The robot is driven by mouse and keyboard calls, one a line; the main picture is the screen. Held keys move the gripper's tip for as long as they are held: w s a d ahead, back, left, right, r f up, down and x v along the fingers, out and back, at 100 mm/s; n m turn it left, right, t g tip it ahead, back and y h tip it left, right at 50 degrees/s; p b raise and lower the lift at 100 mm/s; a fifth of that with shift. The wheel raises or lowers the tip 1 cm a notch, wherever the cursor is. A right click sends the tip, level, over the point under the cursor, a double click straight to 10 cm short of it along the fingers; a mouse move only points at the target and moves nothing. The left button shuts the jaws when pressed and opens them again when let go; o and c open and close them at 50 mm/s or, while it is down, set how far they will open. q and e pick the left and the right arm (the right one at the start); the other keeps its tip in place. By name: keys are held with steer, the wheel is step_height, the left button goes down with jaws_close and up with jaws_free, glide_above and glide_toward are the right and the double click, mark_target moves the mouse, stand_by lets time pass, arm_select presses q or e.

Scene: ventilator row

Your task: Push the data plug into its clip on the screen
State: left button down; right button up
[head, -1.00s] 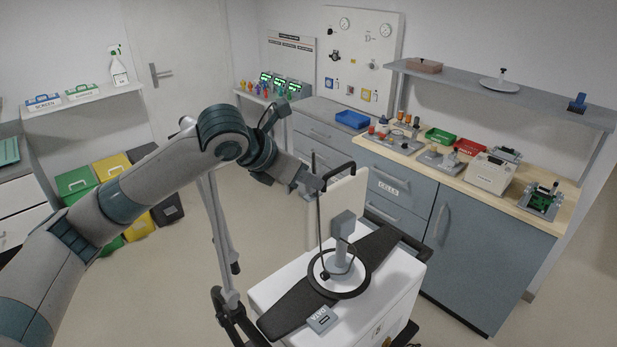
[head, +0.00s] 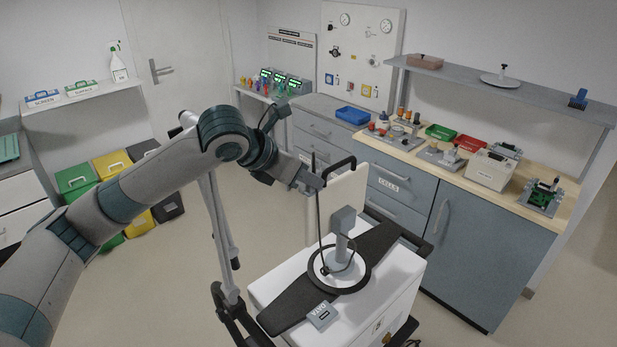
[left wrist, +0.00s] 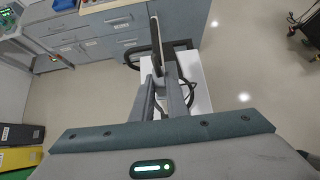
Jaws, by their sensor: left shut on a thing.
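The screen (head: 345,204) is a pale upright panel, seen from behind, on a grey post above the white ventilator cart (head: 385,312). My left gripper (head: 316,182) is at the panel's upper left edge. In the left wrist view its fingers (left wrist: 165,78) are close together beside the panel (left wrist: 157,42), seen nearly edge-on. The gripper is shut on what appears to be the data plug, mostly hidden between the fingers. A thin dark cable (head: 320,235) runs from the gripper down to the post's base. The clip is not visible, and I cannot tell whether the plug touches it. My right gripper is out of view.
A wooden-topped counter (head: 470,185) with trays and devices stands behind the cart at right.

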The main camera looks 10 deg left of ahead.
arm_select(q)
steer(key=shift+f, duration=0.15)
steer(key=c, duration=1.7)
jaws_free()
steer(key=shift+o, duration=0.2)
steer(key=s+a+r+b, duration=0.2)
steer(key=s+a+b, duration=0.5)
steer(key=s, duration=0.4)
steer(key=shift+s+a, duration=0.35)
steer(key=shift+a, duration=0.25)
